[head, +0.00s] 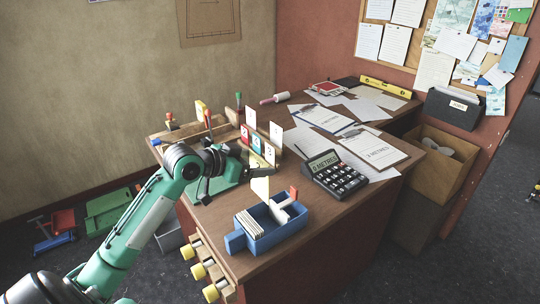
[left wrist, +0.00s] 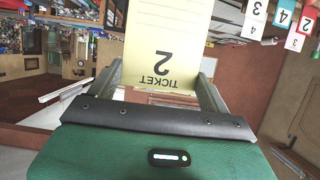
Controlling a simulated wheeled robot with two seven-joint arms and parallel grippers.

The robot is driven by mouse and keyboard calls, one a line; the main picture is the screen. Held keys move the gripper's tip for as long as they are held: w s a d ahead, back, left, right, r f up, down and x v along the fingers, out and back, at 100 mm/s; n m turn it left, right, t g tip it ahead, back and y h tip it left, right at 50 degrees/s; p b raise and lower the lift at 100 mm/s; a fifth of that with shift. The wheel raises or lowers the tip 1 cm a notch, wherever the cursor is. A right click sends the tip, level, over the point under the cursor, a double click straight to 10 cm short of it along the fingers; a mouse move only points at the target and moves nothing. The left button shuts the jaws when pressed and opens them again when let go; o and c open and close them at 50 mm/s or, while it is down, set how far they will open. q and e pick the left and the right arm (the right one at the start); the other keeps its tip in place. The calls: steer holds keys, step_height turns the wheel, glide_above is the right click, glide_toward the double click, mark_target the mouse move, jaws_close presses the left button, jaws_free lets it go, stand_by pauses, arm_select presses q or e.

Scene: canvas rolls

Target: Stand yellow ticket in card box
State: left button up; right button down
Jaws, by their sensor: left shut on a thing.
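The yellow ticket (head: 261,187) is held by my left gripper (head: 247,176) just above the blue card box (head: 272,240). In the left wrist view the ticket (left wrist: 168,35) lies between the two fingers (left wrist: 163,85), with "TICKET 2" printed on it upside down. The card box stands near the desk's front edge. My right gripper is not in view.
Behind my left gripper several number cards (head: 268,154) stand upright. A calculator (head: 336,175) lies right of the box, with clipboards (head: 373,148) and papers beyond. Open drawers with yellow knobs (head: 198,271) stick out below the desk's front left.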

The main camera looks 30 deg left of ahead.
arm_select(q)
steer(key=shift+w, duration=0.15)
steer(key=shift+f, duration=0.15)
steer(key=b, duration=0.6)
glide_above(259, 194)
steer(key=s, duration=0.2)
steer(key=f, duration=0.6)
steer(key=shift+w+a, duration=0.15)
steer(key=shift+a, duration=0.15)
steer(key=shift+f+b, duration=1.25)
steer(key=shift+f, duration=1.25)
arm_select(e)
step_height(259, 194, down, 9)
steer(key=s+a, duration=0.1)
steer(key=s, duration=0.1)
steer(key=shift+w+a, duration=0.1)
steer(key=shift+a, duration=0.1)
arm_select(q)
steer(key=o, duration=1.1)
